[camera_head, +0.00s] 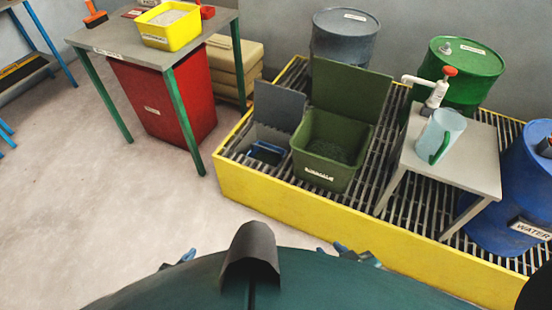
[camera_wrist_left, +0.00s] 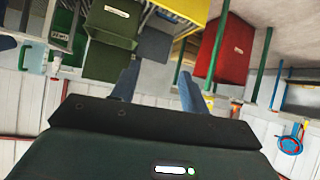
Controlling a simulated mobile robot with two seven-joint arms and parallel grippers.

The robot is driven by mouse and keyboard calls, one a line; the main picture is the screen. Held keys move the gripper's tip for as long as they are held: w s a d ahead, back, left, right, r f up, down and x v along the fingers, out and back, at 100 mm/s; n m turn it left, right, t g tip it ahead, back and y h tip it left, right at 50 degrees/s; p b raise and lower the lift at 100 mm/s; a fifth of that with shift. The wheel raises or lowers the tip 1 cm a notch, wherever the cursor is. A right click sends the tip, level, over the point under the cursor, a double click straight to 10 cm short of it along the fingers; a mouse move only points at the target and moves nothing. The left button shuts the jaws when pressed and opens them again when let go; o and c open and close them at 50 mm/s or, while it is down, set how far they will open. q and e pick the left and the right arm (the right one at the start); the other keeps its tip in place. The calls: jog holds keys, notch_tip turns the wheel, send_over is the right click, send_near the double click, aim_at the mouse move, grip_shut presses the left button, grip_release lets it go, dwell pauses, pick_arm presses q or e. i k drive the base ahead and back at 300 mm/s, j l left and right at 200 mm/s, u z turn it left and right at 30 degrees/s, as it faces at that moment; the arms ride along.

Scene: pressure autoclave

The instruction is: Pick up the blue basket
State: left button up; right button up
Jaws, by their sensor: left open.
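The blue basket (camera_head: 266,150) sits low inside a small grey bin (camera_head: 278,135) whose grey lid (camera_head: 279,105) stands open. Only part of the basket shows above the bin's front wall. My left gripper (camera_head: 180,258) is at the bottom of the head view, left of my body and well short of the bin. In the left wrist view its fingers (camera_wrist_left: 158,90) are apart with nothing between them. My right gripper (camera_head: 357,255) shows only in part at the bottom, right of centre, and its opening is unclear. Neither gripper touches the basket.
The bin stands on a yellow-edged grating (camera_head: 240,187), beside an open green bin (camera_head: 325,150). A small table (camera_head: 465,160) with a jug (camera_head: 441,133) and several drums stand right. A workbench (camera_head: 110,40) with a yellow container (camera_head: 168,30) stands left. The floor between is clear.

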aim_at(271, 154)
jog(key=i+j+z, duration=0.15)
jog(key=z, duration=0.2)
jog(key=i+j+z, duration=0.25)
jog(key=z, duration=0.15)
